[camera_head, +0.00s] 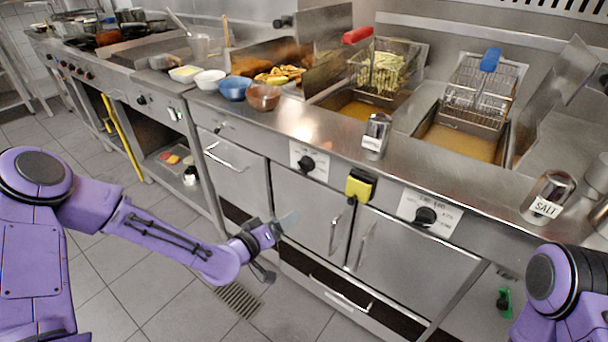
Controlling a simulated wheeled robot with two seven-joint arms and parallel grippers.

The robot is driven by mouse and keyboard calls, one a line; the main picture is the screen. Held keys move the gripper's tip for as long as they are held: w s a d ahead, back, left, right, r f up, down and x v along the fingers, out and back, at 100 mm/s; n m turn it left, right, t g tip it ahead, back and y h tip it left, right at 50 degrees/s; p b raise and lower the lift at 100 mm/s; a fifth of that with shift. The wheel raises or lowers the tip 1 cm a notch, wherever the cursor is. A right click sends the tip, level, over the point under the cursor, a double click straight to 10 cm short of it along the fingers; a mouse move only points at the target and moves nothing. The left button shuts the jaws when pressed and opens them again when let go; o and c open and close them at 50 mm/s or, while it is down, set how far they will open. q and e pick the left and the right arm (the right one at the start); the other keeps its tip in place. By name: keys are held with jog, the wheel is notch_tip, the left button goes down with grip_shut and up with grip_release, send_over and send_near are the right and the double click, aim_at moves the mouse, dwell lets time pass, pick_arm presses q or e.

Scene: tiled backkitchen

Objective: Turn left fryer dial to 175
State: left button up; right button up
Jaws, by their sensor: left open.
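The left fryer dial (307,163) is a black round knob on a white marked panel on the steel fryer front, below the left frying basket. Its scale marks are too small to read. My left gripper (281,244) is open and empty, in front of the left fryer cabinet door, lower than the dial and a little to its left, apart from it. A second black dial (426,216) sits on a similar panel to the right. Part of my right arm shows at the lower right edge; its gripper is not in view.
A yellow and black box (360,185) is on the fryer front between the dials. Door handles (335,233) stick out below. A shaker (376,135) and a salt shaker (547,197) stand near the counter edge. Bowls (235,88) stand further left. The tiled floor in front is mostly clear.

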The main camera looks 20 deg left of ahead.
aim_at(300, 168)
pick_arm(q)
jog(key=w+a+r+m+t+h, duration=0.1)
jog(key=w+r+t, duration=0.1)
jog(key=r, duration=0.2)
jog(key=w+a+r+t, duration=0.1)
jog(key=w+r, duration=0.2)
jog(key=r, duration=0.2)
jog(key=x, duration=0.6)
jog(key=f+x, duration=0.1)
jog(key=x, duration=0.2)
jog(key=shift+d, duration=0.2)
jog(key=c, duration=1)
